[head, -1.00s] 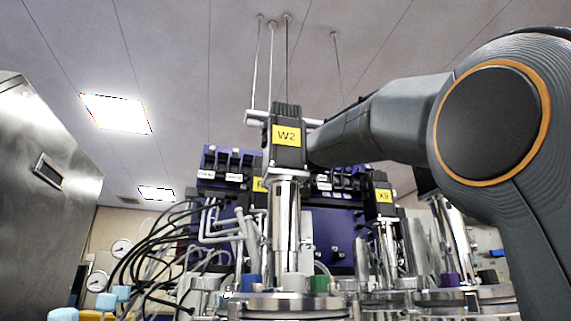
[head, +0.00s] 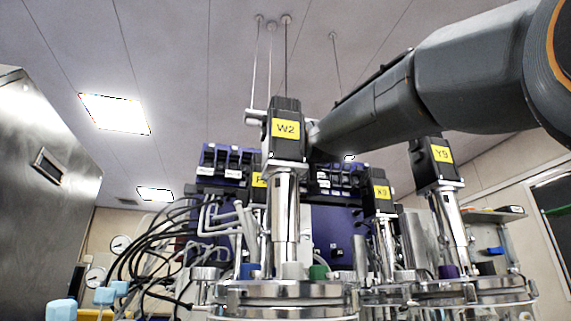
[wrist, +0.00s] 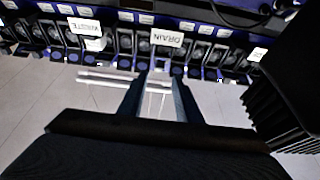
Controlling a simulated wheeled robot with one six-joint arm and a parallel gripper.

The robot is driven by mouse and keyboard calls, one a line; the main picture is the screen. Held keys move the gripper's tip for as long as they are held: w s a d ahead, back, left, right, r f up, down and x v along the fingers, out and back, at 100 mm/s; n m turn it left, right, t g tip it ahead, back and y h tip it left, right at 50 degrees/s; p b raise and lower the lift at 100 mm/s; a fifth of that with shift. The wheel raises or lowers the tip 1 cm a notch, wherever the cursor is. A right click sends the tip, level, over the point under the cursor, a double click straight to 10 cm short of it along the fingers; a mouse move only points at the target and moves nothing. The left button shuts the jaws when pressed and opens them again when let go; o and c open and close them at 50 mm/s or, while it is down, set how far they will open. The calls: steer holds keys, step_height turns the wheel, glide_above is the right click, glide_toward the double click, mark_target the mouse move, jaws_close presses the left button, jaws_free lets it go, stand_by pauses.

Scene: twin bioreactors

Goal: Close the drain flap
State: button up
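In the wrist view a white DRAIN label (wrist: 166,38) shows upside down on a row of dark pump heads. A drain flap near it is too small and dark for me to tell whether it is open or shut. My gripper (wrist: 159,82) points toward the row, just below the DRAIN label in the picture. Its two fingers are apart with a gap between them, and I see nothing held. In the head view my gripper is hidden behind the W2 motor (head: 286,130).
A WASTE label (wrist: 84,26) sits left of DRAIN in the wrist view. Metal rods (wrist: 105,77) show near the fingers. In the head view, the blue pump cabinet (head: 335,222) stands behind the W2, X9 (head: 381,192) and Y9 (head: 440,155) motors. Black tubes (head: 145,250) hang at left.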

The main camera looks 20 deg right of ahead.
steer(key=shift+s+f, duration=0.2)
steer(key=shift+s, duration=0.2)
step_height(320, 180, up, 7)
steer(key=g+p, duration=0.9)
steer(key=p, duration=1.5)
steer(key=shift+p+x, duration=1.1)
steer(key=shift+x, duration=2.55)
steer(key=shift+r, duration=0.15)
jaws_close()
